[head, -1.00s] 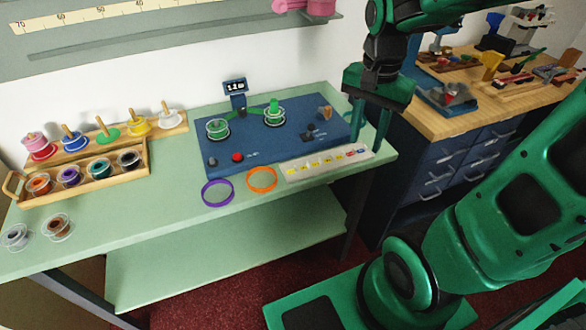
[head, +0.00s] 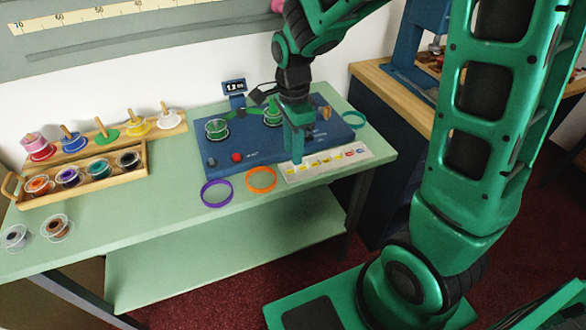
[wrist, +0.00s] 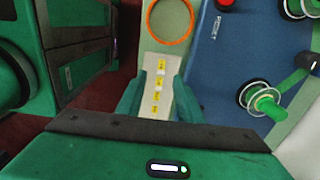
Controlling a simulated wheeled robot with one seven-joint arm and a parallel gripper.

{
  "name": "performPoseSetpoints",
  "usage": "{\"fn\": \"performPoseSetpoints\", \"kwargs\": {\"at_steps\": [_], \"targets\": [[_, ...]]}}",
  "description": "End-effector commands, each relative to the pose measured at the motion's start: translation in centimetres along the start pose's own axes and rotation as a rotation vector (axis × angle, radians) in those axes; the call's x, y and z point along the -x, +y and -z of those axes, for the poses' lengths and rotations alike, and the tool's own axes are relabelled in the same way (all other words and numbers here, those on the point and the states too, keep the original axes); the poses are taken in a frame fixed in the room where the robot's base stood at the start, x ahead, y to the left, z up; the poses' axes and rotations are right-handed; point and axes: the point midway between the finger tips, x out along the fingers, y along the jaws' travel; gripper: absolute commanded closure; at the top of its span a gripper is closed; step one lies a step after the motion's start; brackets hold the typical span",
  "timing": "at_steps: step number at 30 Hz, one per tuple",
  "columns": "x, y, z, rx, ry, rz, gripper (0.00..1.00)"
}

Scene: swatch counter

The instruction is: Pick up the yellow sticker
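A white strip (head: 361,153) lies along the front right of the counter, and it also shows in the wrist view (wrist: 150,62). It carries several yellow stickers (head: 326,160), with a red and a blue one toward its right end in the head view. In the wrist view the yellow stickers (wrist: 161,64) run in a line between my two fingers. My gripper (head: 296,158) points down over the strip's left part. In the wrist view my gripper (wrist: 158,100) is open, one finger on each side of the strip, with nothing held. Contact with the strip cannot be told.
An orange ring (head: 261,180) lies just left of the strip, with a purple ring (head: 217,193) beyond. A blue panel (head: 215,165) with spools and a red button stands behind. A teal ring (head: 354,119) lies at its right. A wooden spool rack (head: 85,185) is far left.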

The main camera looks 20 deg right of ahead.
Motion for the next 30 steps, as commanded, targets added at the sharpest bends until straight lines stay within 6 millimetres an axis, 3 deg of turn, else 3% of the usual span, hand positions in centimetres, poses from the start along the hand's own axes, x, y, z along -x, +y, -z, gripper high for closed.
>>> {"fn": "performPoseSetpoints", "kwargs": {"at_steps": [5, 15, 24, 28, 30], "targets": [[-1.0, 0.0, 0.1, 0.0, 0.0, -0.001, 0.66], [-5.2, -0.3, 0.5, 0.0, 0.0, -0.002, 0.66], [-5.7, -0.4, 0.5, 0.001, 0.0, 0.001, 0.66], [-5.7, -0.4, 0.5, 0.001, 0.0, 0.001, 0.95], [-5.7, -0.4, 0.5, 0.001, 0.0, 0.001, 1.0]]}}
